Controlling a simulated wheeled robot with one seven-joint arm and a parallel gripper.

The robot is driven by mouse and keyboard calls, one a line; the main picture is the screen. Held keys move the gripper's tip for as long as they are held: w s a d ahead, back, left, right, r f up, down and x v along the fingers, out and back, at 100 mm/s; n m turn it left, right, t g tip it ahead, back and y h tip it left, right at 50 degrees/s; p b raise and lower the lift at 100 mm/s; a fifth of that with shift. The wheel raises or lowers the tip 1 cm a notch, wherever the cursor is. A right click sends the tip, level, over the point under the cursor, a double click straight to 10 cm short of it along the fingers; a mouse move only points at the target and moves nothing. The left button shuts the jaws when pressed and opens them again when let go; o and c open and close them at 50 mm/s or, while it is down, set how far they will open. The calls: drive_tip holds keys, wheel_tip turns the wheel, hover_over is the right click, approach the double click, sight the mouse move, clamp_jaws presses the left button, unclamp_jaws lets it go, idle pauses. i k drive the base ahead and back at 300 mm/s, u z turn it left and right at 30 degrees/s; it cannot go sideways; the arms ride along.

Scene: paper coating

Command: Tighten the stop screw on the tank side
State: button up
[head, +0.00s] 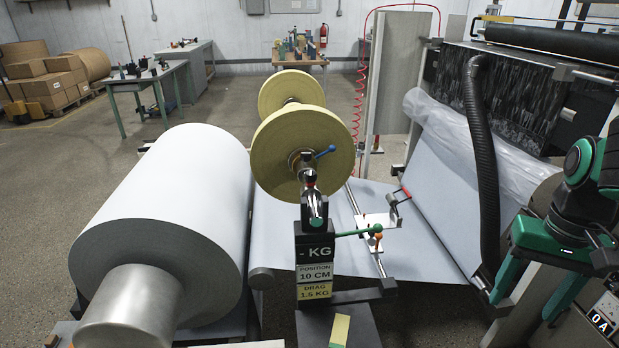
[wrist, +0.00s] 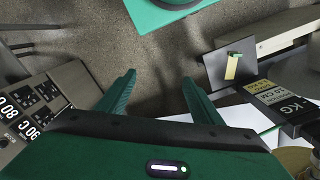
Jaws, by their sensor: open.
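My gripper (head: 522,308) is at the right of the head view, pointing down, with its green fingers apart and nothing between them. The wrist view shows the open fingers (wrist: 159,80) over bare floor. On a rail beside the white web is a pale metal bracket (head: 374,219) with a small orange knob (head: 376,238). I cannot tell which one is the stop screw. My gripper is well apart from all of them.
A large white roll (head: 170,215) and yellow tape rolls (head: 300,145) fill the middle left. A black hose (head: 483,170) hangs between my gripper and the web. The post with the KG label (head: 315,250) stands in front. A control panel (wrist: 40,105) is left in the wrist view.

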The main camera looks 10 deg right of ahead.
sight(311, 176)
drive_tip(key=u, duration=2.5)
drive_tip(key=k, duration=1.05)
drive_tip(key=z, duration=0.9)
drive_tip(key=i, duration=0.5)
drive_tip(key=u, duration=0.05)
